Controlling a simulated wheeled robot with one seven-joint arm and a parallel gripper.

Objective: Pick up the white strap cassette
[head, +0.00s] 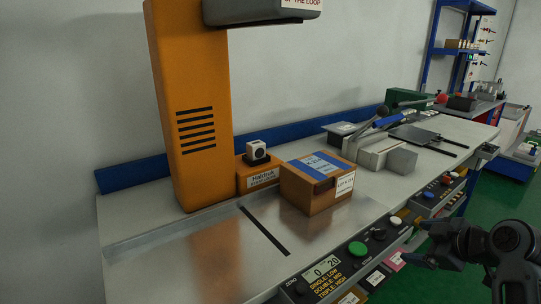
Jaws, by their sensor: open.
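A small white block with a dark round face (257,150), which looks like the white strap cassette, sits upright on top of a small orange box (258,180) marked with a label. It stands beside the tall orange column, behind the cardboard box. My gripper (416,243) is at the lower right, beyond the bench's front edge, with its fingers pointing left. It is open and empty, well apart from the white block.
A cardboard box (320,183) with blue tape stands in front and right of the orange box. The tall orange column (192,110) and its overhead arm (262,10) rise at left. A metal press (375,148) stands farther right. The front metal plate (215,260) is clear.

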